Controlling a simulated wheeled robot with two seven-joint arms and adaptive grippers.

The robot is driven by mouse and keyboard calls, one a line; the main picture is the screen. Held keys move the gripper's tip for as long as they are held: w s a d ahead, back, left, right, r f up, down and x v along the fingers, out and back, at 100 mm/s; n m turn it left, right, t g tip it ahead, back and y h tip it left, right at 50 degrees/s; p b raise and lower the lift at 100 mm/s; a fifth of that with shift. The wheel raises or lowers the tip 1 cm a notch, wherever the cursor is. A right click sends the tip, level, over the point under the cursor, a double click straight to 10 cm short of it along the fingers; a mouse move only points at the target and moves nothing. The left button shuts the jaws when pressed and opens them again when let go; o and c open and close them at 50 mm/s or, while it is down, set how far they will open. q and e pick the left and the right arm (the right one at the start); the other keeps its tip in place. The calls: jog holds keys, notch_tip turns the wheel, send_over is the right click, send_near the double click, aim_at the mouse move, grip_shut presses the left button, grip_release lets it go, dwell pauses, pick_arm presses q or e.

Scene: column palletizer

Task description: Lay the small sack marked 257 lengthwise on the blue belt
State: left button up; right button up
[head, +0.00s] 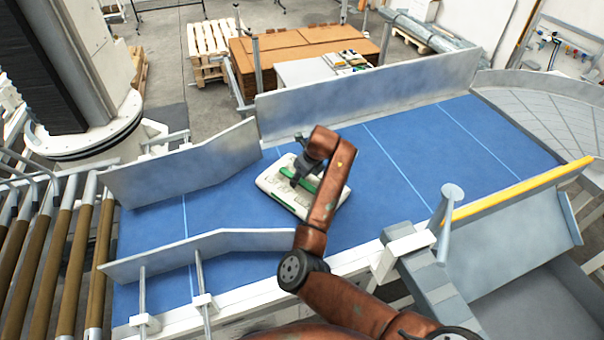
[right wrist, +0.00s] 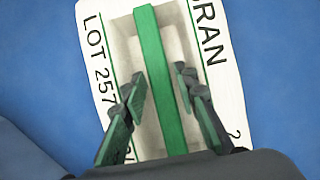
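The small sack (head: 272,184) is white with green print and lies flat on the blue belt (head: 390,160). Its long side runs at an angle to the belt's side walls. In the right wrist view the sack (right wrist: 98,70) reads "LOT 257", and a raised green strip (right wrist: 160,70) runs along its middle. My right gripper (right wrist: 160,85) is over the sack with its fingers apart, one on each side of the strip, with small gaps showing. In the head view my right gripper (head: 299,178) partly hides the sack. My left gripper is not in view.
Grey side walls (head: 370,90) and a near guide wall (head: 200,250) edge the belt. Brown rollers (head: 60,250) are at the left end, a curved chute (head: 550,105) at the right. A grey post (head: 447,215) stands at the near edge. The belt right of the sack is clear.

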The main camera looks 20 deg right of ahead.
jog(key=shift+w+f, duration=0.1)
jog(key=shift+f, duration=0.15)
grip_shut()
dwell(0.4)
jog(key=shift+c, duration=1.6)
grip_release()
grip_shut()
